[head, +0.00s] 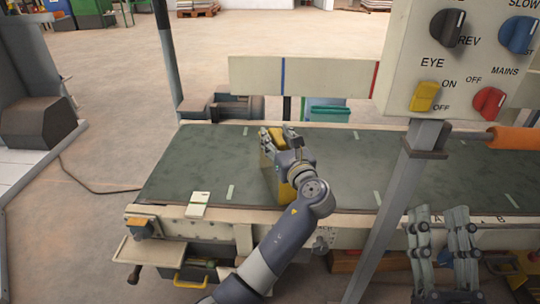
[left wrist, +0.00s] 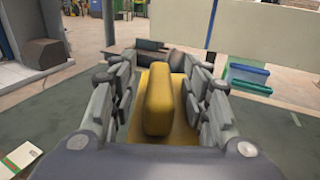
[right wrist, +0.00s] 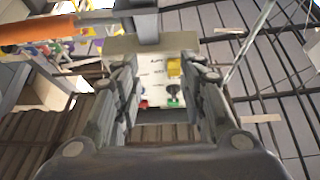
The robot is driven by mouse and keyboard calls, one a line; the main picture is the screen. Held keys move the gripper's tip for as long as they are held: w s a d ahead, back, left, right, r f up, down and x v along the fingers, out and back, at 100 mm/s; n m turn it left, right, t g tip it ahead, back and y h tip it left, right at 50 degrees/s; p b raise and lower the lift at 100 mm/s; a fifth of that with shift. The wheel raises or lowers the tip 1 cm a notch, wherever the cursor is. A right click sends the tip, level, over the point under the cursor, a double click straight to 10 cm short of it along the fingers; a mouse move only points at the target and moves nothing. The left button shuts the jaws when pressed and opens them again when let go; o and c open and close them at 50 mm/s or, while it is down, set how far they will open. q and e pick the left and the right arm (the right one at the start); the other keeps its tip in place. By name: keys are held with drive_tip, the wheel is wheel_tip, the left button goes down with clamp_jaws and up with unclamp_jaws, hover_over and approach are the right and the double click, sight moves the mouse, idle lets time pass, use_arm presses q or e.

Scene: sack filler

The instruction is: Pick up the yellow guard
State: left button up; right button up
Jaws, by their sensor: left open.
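The yellow guard (head: 277,138) stands on the dark green conveyor belt (head: 200,160), partly hidden by my left gripper and arm. In the left wrist view the guard (left wrist: 158,100) shows as a raised yellow bar on a wider yellow base. My left gripper (head: 281,136) is open at the guard, with one finger on each side of the bar. In the left wrist view (left wrist: 160,85) small gaps seem to show beside the bar; contact cannot be told. My right gripper (head: 440,212) is open and empty at the lower right, its fingers pointing up.
A control box (head: 465,60) with knobs and switches hangs at upper right on a grey post (head: 405,180). A pale beam (head: 300,76) crosses behind the belt. A white-and-green card (head: 199,203) lies at the belt's front left edge. The belt's left part is clear.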

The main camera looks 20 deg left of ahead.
use_arm(q)
drive_tip(key=shift+w+a, duration=0.15)
drive_tip(key=shift+r, duration=0.1)
clamp_jaws()
idle(0.4)
